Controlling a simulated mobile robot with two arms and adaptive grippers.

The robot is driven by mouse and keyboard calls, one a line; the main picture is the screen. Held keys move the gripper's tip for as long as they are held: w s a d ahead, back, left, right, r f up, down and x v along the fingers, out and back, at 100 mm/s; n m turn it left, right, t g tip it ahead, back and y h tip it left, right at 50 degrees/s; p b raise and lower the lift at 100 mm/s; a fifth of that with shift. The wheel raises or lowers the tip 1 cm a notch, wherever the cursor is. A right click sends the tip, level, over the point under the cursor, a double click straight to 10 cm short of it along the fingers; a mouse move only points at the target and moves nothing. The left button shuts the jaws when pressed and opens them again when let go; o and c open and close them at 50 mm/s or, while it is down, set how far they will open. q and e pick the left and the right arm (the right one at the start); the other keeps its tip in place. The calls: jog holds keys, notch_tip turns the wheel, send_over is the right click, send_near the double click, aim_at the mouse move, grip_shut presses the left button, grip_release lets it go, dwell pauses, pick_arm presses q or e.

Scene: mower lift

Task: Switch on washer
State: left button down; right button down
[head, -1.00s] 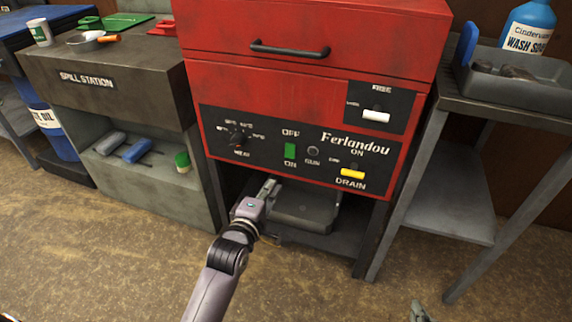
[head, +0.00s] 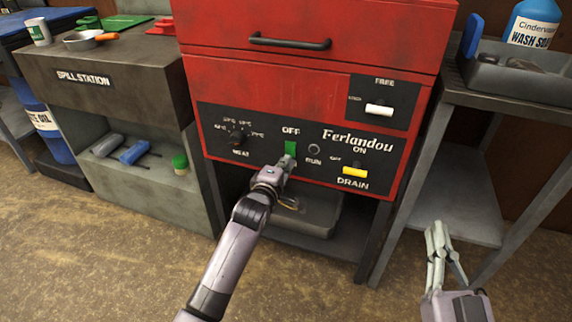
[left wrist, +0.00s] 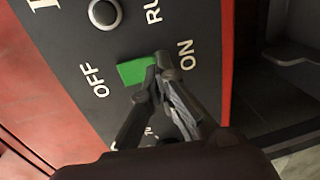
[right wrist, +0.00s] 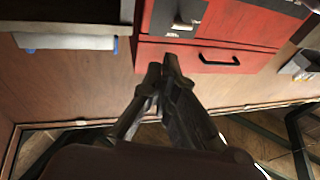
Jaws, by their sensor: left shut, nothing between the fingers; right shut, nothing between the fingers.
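The washer is a red cabinet (head: 330,62) with a black control panel. Its green OFF/ON switch (head: 290,148) sits mid-panel, with the lower part hidden behind my left gripper. My left gripper (head: 285,164) is shut and empty, its tips at the switch. In the left wrist view the tips (left wrist: 160,62) overlap the ON-side end of the green switch (left wrist: 135,70); I cannot tell whether they touch. The round RUN lamp (head: 314,149) looks dark. My right gripper (head: 437,228) is shut and empty, low at the right, away from the washer.
A yellow DRAIN lever (head: 355,171), a white FREE lever (head: 379,110) and a HEAT knob (head: 238,137) are also on the panel. A grey shelf table (head: 455,195) stands at the right, the spill station (head: 100,80) at the left. The floor in front is clear.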

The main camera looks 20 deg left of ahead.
pick_arm(q)
jog(key=shift+w, duration=0.2)
pick_arm(e)
jog(key=shift+s+r+t, duration=0.1)
jog(key=shift+r+t, duration=0.2)
jog(key=shift+r, duration=0.1)
pick_arm(q)
jog(key=shift+w+t+b, duration=0.25)
jog(key=shift+t+b, duration=0.05)
jog(key=shift+b, duration=0.15)
pick_arm(e)
jog(key=r, duration=0.1)
jog(key=s+r+t, duration=0.1)
jog(key=r+t+y, duration=0.1)
jog(key=shift+s+a+r, duration=0.1)
jog(key=shift+s+r, duration=0.15)
pick_arm(q)
jog(key=shift+f, duration=0.1)
pick_arm(e)
jog(key=shift+f, duration=0.1)
